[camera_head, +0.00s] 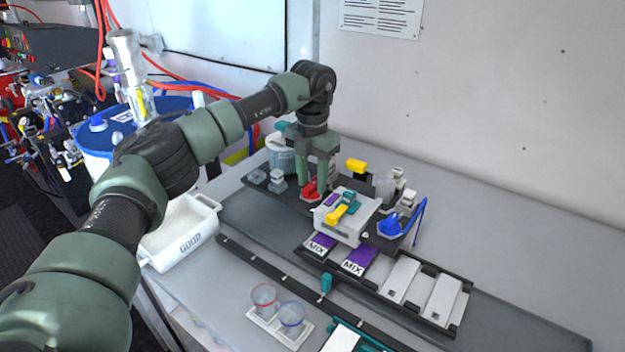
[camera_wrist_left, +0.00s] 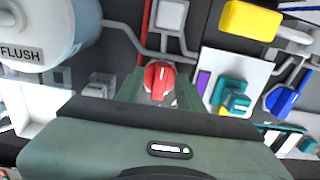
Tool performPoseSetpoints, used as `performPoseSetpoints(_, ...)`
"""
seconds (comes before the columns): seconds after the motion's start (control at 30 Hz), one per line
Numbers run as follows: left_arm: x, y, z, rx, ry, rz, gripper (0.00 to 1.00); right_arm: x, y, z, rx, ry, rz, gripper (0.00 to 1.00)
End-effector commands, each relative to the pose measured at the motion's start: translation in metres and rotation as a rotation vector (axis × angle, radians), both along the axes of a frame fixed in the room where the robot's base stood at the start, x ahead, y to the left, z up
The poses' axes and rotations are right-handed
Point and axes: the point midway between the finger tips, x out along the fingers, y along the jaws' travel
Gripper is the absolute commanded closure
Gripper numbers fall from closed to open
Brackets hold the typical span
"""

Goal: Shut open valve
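A red valve handle (camera_head: 309,189) sits on the dark manifold plate, to the left of a white block. It also shows in the left wrist view (camera_wrist_left: 159,77). My left gripper (camera_head: 315,177) points down over this handle, its fingers apart on either side of it (camera_wrist_left: 158,92). I cannot tell whether the fingers touch it. A blue valve handle (camera_head: 389,225) stands to the right of the white block (camera_head: 341,229), which carries a yellow and teal lever (camera_head: 343,209). Another yellow part (camera_head: 356,166) is behind the block. My right gripper is not in view.
A tank marked FLUSH (camera_wrist_left: 45,30) stands left of the handle. Purple MIX cards (camera_head: 360,261) lie in a rack in front. Two cups (camera_head: 264,297) stand near the front edge. The right of the table is clear.

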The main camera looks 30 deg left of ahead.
Motion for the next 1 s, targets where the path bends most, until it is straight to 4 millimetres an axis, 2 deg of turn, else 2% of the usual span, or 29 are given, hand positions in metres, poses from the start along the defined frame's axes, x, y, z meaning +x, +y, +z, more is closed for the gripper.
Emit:
performPoseSetpoints(0.33, 0.001, -0.001, 0.054, -0.001, -0.003, 0.001, 0.63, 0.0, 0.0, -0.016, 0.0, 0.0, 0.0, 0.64)
performPoseSetpoints(0.5, 0.001, -0.001, 0.071, -0.001, -0.001, 0.0, 0.63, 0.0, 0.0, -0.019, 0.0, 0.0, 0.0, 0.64)
performPoseSetpoints(1.0, 0.0, 0.0, 0.074, -0.001, 0.0, 0.0, 0.63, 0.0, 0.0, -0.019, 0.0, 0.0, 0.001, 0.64)
